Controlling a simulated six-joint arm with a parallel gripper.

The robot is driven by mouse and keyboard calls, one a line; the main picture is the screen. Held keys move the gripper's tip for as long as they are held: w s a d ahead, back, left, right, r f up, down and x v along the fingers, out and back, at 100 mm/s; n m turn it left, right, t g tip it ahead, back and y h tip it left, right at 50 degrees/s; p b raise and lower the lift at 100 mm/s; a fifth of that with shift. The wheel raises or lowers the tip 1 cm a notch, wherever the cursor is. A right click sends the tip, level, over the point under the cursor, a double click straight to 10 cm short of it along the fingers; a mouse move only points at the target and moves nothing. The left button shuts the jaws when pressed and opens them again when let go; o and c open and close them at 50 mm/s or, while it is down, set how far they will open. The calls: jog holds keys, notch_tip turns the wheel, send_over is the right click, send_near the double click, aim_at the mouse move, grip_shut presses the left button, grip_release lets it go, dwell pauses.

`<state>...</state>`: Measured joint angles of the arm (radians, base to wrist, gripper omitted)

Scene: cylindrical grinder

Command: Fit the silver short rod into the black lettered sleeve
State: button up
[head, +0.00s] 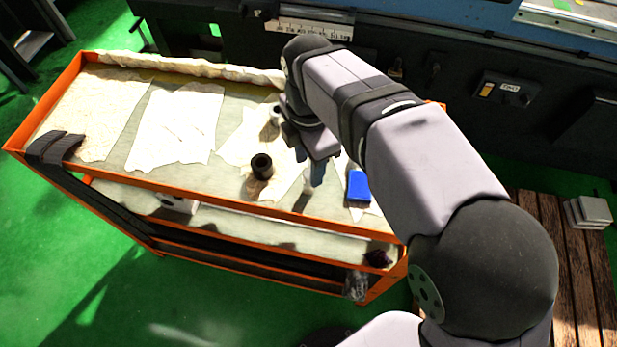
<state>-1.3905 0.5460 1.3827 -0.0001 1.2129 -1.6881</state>
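The black sleeve (262,167) stands upright on a pale cloth on the cart's top shelf, its open end up. No lettering can be made out at this size. My gripper (309,177) points down over the shelf just right of the sleeve, apart from it. Its fingers are small and partly hidden by its body, so I cannot tell how far apart they are or whether they hold anything. A small pale, rounded thing (275,115) shows beside my wrist, partly hidden. I cannot tell whether it is the silver short rod, which I cannot identify for certain.
A blue block (358,186) lies right of my gripper. The orange-framed cart (190,190) has a raised rim. Pale cloths (176,122) cover its left side, which is mostly clear. A dark machine (440,75) stands behind. Grey blocks (588,212) lie on slatted wood at right.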

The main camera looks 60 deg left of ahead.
aim_at(308, 173)
jog(key=shift+f+p, duration=0.6)
jog(key=shift+f, duration=1.2)
grip_shut()
jog(key=shift+r, duration=0.1)
